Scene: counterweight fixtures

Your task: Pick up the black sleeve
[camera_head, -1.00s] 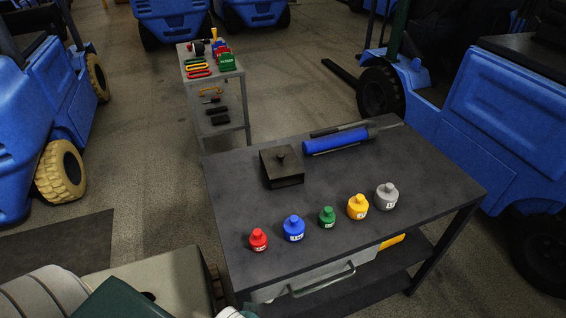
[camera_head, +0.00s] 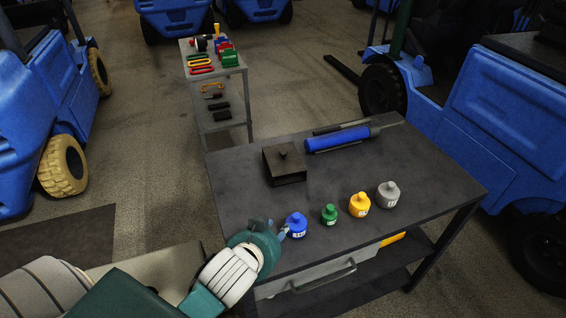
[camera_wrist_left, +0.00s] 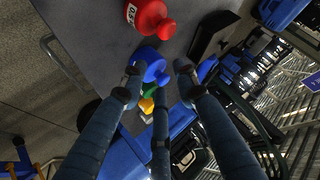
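I cannot tell for sure which thing is the black sleeve. Two small black pieces (camera_head: 221,111) lie on the shelf of the back cart, and a thin black bar (camera_head: 340,128) lies behind the blue cylinder (camera_head: 340,138) on the table. My left gripper (camera_head: 284,231) is over the front left of the table, beside the blue weight (camera_head: 297,225). In the left wrist view its fingers (camera_wrist_left: 158,80) are spread with nothing between them. The blue weight (camera_wrist_left: 151,64) shows beyond the fingertips. My right gripper is not in view.
A red weight (camera_wrist_left: 149,17) is hidden behind my left arm in the head view. Green (camera_head: 329,214), yellow (camera_head: 359,204) and grey (camera_head: 388,194) weights stand in a row. Blue forklifts surround the table.

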